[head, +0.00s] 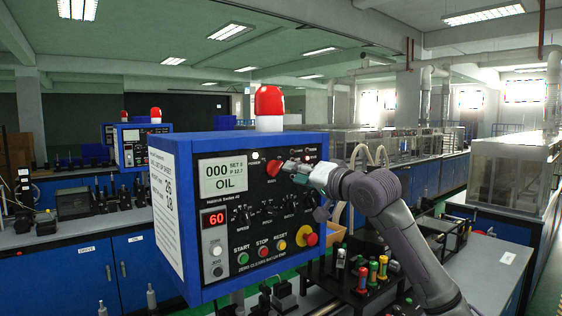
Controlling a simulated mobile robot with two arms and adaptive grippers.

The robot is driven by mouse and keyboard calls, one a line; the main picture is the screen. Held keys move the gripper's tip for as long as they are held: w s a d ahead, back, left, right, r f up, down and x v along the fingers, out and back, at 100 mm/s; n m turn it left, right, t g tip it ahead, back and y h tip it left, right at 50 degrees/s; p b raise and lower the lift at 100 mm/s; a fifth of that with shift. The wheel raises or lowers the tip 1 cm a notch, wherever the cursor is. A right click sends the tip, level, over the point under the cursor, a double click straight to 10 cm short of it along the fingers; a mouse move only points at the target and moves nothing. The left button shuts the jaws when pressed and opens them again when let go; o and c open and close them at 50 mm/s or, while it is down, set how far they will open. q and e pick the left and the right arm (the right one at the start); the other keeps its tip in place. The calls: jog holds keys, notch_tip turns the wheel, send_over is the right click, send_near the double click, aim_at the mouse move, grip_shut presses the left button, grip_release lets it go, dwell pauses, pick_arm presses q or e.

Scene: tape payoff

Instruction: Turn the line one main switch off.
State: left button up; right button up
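A blue control box with a black front panel (225,200) stands close in front, with a red lamp (269,104) on top. My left gripper is not in view.
The panel also has a red "60" readout (214,219), several black knobs, coloured push buttons and a red emergency stop (311,240). Below right stands a black rack (362,292) of coloured-handled tools. Similar blue boxes (140,147) stand behind on the left bench.

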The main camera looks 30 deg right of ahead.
aim_at(278, 169)
jog(key=w, duration=0.2)
jog(key=w+p, duration=0.1)
jog(key=w, duration=0.1)
jog(key=w+p, duration=0.1)
jog(key=w, duration=0.1)
jog(key=shift+a, duration=0.25)
jog(key=shift+w+f, duration=0.1)
jog(key=shift+w, duration=0.1)
jog(key=shift+c, duration=0.3)
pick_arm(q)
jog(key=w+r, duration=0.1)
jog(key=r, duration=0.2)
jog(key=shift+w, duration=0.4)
pick_arm(e)
grip_shut()
